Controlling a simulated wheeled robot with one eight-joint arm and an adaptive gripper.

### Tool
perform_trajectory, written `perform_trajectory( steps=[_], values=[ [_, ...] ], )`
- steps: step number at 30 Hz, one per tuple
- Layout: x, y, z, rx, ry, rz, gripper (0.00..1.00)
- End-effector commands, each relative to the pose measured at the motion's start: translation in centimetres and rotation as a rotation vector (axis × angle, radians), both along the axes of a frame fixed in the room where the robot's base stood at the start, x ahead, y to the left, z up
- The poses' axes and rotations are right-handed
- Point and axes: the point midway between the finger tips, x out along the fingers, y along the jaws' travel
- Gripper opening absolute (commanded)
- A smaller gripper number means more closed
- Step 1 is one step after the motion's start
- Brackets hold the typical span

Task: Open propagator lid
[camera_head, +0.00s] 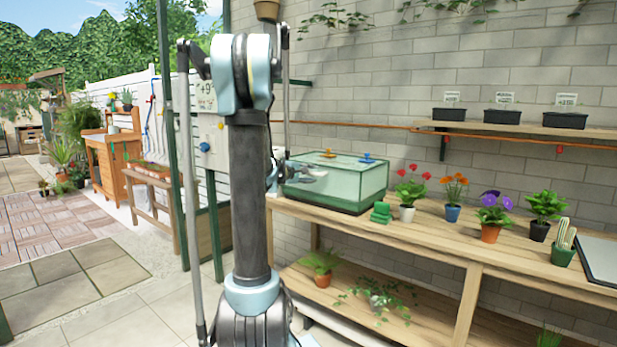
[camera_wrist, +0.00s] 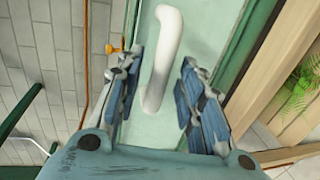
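The propagator (camera_head: 350,192) is a clear glass-like box with a green base, standing at the left end of the wooden bench. Its lid (camera_head: 345,162) looks closed and carries an orange and a blue knob on top. A white curved handle (camera_wrist: 163,60) fills the middle of the wrist view; it also shows at the propagator's left end in the head view (camera_head: 310,173). My gripper (camera_wrist: 158,75) is open, with one finger on each side of the handle and visible gaps between. In the head view my arm hides most of the gripper.
Green blocks (camera_head: 381,212) and several potted flowers stand on the bench (camera_head: 420,236) right of the propagator. A lower shelf (camera_head: 400,310) holds plants. A wall shelf (camera_head: 520,128) carries black trays. A green post (camera_head: 172,130) rises left of my arm.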

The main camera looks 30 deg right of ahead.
Motion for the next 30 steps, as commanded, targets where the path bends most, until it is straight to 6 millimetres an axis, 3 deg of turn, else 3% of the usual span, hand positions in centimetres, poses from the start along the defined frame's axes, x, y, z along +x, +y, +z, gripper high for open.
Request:
perform_trajectory(
  steps=[13,14,18,30],
  values=[
    [0.35,-0.89,-0.21,0.0,0.001,0.0,0.35],
    [0.35,-0.89,-0.21,0.0,0.001,0.0,0.33],
    [0.35,-0.88,-0.2,0.0,0.0,0.0,0.01],
    [0.72,-0.43,0.23,0.013,0.005,0.007,0.0]
  ],
)
